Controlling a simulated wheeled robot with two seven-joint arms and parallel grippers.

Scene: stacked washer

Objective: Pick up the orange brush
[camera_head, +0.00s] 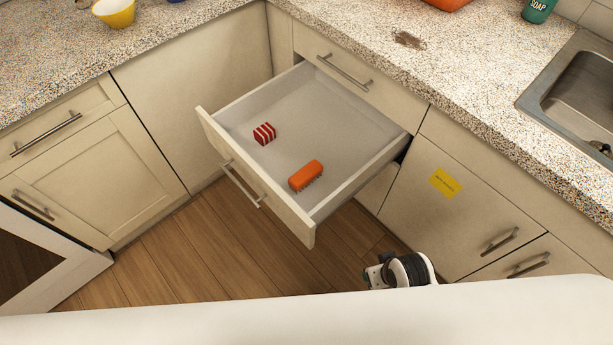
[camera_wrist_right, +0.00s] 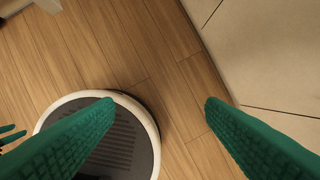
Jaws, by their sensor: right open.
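The orange brush (camera_head: 306,175) lies in the open drawer (camera_head: 345,112), near its front right corner, with its dark bristles facing down and toward the front. My right gripper (camera_wrist_right: 160,105) is open and empty in the right wrist view, its two green fingers wide apart above the wooden floor. The brush is not in that view. In the head view a white and black part of my arm (camera_head: 400,271) shows below and to the right of the drawer, clear of it; its fingers cannot be made out. Small green pieces at the left edge of the wrist view may be my left gripper.
A red and white striped block (camera_head: 264,133) lies in the drawer, left of and behind the brush. Drawer walls surround both. The granite counter (camera_head: 440,60) runs above the drawer, with a sink (camera_head: 575,95) at right. Wooden floor (camera_head: 220,250) is free in front.

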